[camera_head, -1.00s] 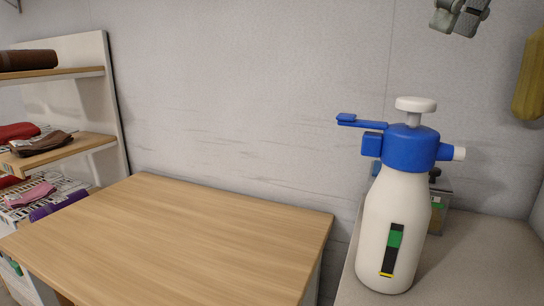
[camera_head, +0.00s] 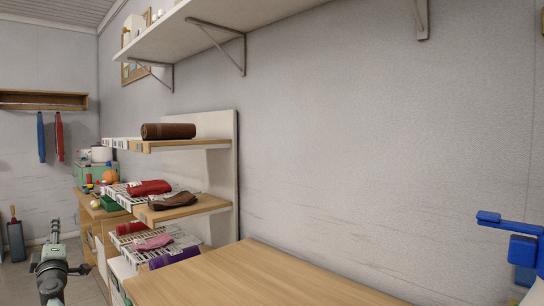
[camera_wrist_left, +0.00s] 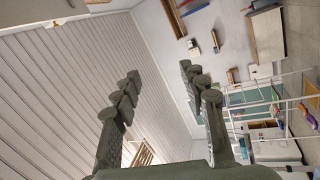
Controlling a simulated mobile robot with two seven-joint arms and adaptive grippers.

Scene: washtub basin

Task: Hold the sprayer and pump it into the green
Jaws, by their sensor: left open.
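The sprayer (camera_head: 524,250) is cut off by the right edge of the head view. Only part of its blue head, its blue lever and a small piece of its white body show. Its pump knob, nozzle and green band are out of view. My left gripper (camera_head: 55,237) is at the lower left of the head view, far from the sprayer. In the left wrist view my left gripper (camera_wrist_left: 160,70) has its fingers spread with nothing between them. My right gripper is not in view.
A bare wooden tabletop (camera_head: 260,280) lies between my left arm and the sprayer. A shelf unit (camera_head: 222,165) with folded cloths stands behind it at the left. A bracketed wall shelf (camera_head: 200,38) runs overhead. Floor shows at the far left.

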